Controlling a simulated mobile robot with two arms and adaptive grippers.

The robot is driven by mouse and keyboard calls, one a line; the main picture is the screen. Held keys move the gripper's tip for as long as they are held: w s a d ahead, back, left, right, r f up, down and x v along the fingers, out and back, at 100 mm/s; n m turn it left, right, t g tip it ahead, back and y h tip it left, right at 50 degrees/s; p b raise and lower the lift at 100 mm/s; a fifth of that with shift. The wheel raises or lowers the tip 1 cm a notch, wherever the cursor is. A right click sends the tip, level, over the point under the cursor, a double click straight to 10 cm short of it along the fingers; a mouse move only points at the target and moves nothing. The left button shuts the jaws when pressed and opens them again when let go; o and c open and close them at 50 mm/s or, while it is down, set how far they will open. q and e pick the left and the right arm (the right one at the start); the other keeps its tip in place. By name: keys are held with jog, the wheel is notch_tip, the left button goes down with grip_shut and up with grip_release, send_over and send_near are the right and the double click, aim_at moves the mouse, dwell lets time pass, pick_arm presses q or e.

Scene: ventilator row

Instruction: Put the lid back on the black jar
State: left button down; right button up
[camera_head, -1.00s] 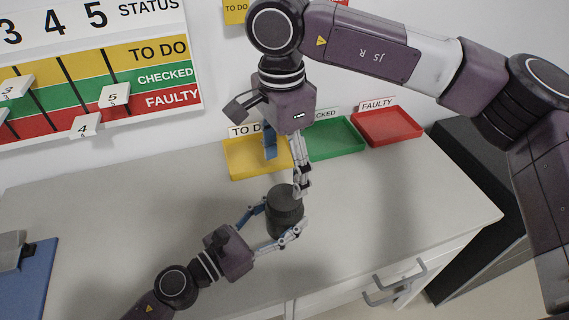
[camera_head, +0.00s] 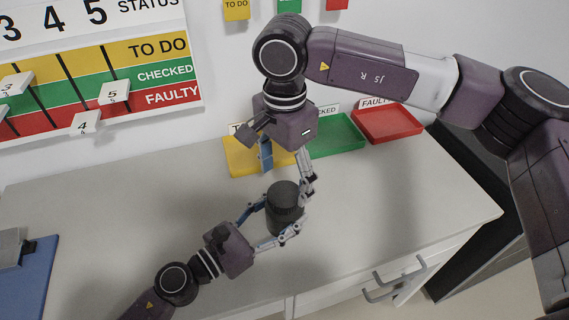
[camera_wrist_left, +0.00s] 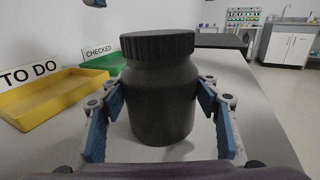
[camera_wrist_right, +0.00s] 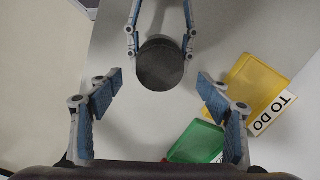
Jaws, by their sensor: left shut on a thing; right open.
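The black jar (camera_head: 284,222) stands upright on the grey worktop, between the fingers of my left gripper (camera_head: 280,215). In the left wrist view, the fingers are shut on both sides of its body (camera_wrist_left: 160,108). The ribbed black lid (camera_wrist_left: 158,42) sits level on top of the jar; how tightly it is screwed on cannot be seen. My right gripper (camera_head: 286,184) is above the jar, pointing down, open and empty. In the right wrist view, its fingers are spread well apart, and the lid top (camera_wrist_right: 160,64) lies ahead between them, clear of both.
A yellow tray (camera_head: 240,167), a green tray (camera_head: 338,138) and a red tray (camera_head: 388,126) stand along the wall behind the jar. A status board (camera_head: 100,75) hangs at the left. A blue board (camera_head: 38,275) lies at the left edge. The right worktop is clear.

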aim_at(285, 194)
jog(key=shift+f, duration=1.9)
jog(key=shift+c, duration=0.3)
jog(key=c, duration=1.1)
jog(key=m, duration=1.2)
jog(key=o, duration=1.3)
notch_tip(285, 194, up, 12)
jog(key=shift+f, duration=0.1)
